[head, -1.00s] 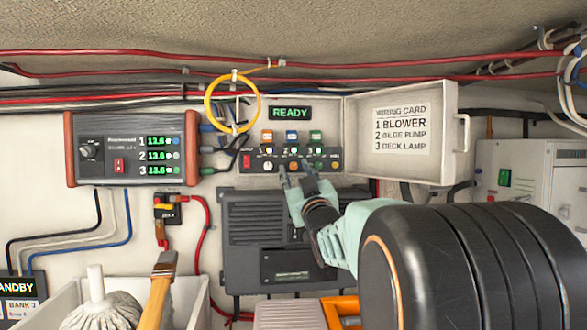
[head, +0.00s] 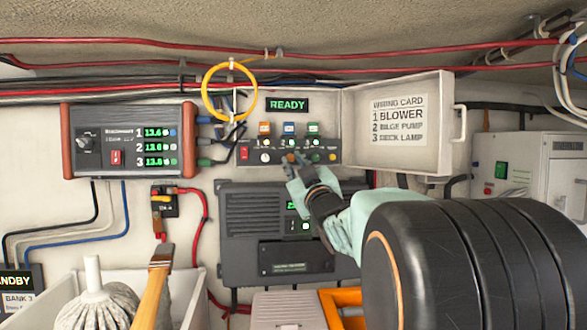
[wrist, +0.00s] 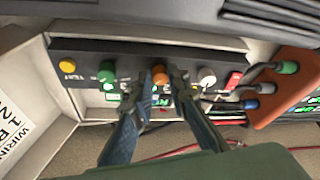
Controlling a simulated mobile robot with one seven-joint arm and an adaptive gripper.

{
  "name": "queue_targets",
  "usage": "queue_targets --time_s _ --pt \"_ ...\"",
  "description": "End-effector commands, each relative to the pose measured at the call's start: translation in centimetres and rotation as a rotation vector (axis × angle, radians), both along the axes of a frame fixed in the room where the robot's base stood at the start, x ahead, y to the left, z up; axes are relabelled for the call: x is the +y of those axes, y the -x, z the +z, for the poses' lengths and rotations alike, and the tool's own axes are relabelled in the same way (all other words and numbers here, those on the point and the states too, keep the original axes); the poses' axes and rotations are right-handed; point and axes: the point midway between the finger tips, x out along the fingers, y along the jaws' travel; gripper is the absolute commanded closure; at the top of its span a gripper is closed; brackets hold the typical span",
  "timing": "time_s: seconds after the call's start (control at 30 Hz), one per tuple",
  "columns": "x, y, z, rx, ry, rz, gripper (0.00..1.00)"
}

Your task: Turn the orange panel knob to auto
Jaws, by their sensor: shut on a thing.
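The orange knob (wrist: 158,70) sits on the black control strip, between a green knob (wrist: 107,72) and a white knob (wrist: 207,76) in the wrist view. My gripper (wrist: 160,80) is shut on it, one finger on each side. In the head view my gripper (head: 295,167) reaches the strip from below, and a bit of the orange knob (head: 291,157) shows above the fingertips. The "READY" display (head: 288,105) is lit green above the strip. My fingers cover most of the small markings around the knob, and I cannot read its setting.
A red rocker (head: 244,153) is at the strip's left and a yellow button (head: 332,157) at its right. The open cover with the wiring card (head: 400,122) stands to the right. A yellow cable loop (head: 229,92) hangs upper left. A dark grey unit (head: 250,262) is below.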

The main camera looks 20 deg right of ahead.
Motion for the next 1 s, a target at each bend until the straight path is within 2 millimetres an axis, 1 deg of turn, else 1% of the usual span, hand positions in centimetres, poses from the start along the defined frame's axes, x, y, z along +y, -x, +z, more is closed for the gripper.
queue_targets --time_s 0.4,0.6,0.8,1.0 --pt "-0.40 0.10 0.58 0.065 0.340 -0.001 1.00" --pt "-0.44 0.09 0.75 0.093 0.475 0.000 1.00" --pt "-0.50 0.12 0.77 0.112 0.567 -0.001 1.00" --pt "-0.48 0.12 0.79 0.119 0.612 0.001 1.00"
